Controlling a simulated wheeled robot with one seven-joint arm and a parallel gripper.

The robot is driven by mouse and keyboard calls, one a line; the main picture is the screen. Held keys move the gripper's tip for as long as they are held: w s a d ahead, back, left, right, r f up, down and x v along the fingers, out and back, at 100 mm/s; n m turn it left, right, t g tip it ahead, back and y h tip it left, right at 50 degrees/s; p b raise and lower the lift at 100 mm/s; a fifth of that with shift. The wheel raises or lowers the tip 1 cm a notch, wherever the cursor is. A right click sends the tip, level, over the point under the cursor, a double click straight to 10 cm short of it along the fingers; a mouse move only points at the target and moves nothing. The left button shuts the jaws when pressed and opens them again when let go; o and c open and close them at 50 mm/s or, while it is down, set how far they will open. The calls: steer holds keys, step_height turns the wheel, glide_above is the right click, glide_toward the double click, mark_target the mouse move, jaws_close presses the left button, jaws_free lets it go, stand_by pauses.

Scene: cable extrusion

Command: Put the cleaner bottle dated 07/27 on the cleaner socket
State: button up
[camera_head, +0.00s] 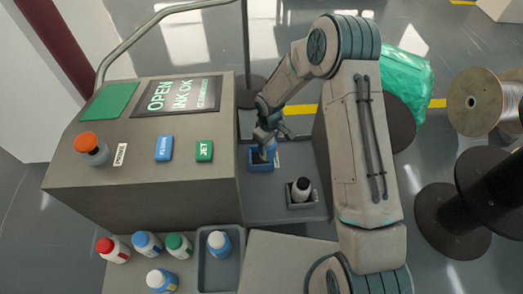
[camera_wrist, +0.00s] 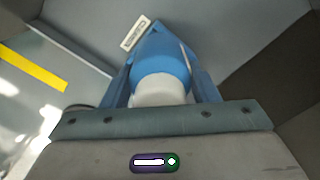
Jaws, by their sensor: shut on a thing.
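My gripper (camera_head: 266,139) reaches down at the blue socket (camera_head: 262,164) in the recess on the machine's right side. In the wrist view, my gripper (camera_wrist: 162,88) is shut on a bottle (camera_wrist: 160,95) with a white end towards the camera and a blue part beyond it. The bottle is over or in the blue socket (camera_wrist: 157,38); I cannot tell whether it is seated. A small white label (camera_wrist: 135,33) is beside the socket, too small to read. No date on the held bottle is visible.
Red, blue and green bottles (camera_head: 147,245) stand at the lower left; another blue one (camera_head: 219,244) is in a grey tray (camera_head: 208,275). The machine panel reads "OPEN INK OK" (camera_head: 177,95).

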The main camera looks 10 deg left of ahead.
steer(key=shift+w+a+f+b, duration=0.35)
steer(key=shift+a+f, duration=0.15)
steer(key=shift+f, duration=0.55)
steer(key=shift+w+a+f+b, duration=0.4)
steer(key=shift+a+f, duration=0.15)
steer(key=shift+f, duration=0.45)
steer(key=shift+w+a+f+b, duration=0.35)
steer(key=shift+a+f, duration=0.15)
steer(key=shift+f, duration=0.55)
steer(key=shift+f, duration=0.2)
steer(key=o, duration=1.1)
steer(key=shift+r, duration=0.1)
step_height(320, 180, up, 12)
steer(key=p, duration=0.3)
steer(key=shift+r, duration=0.15)
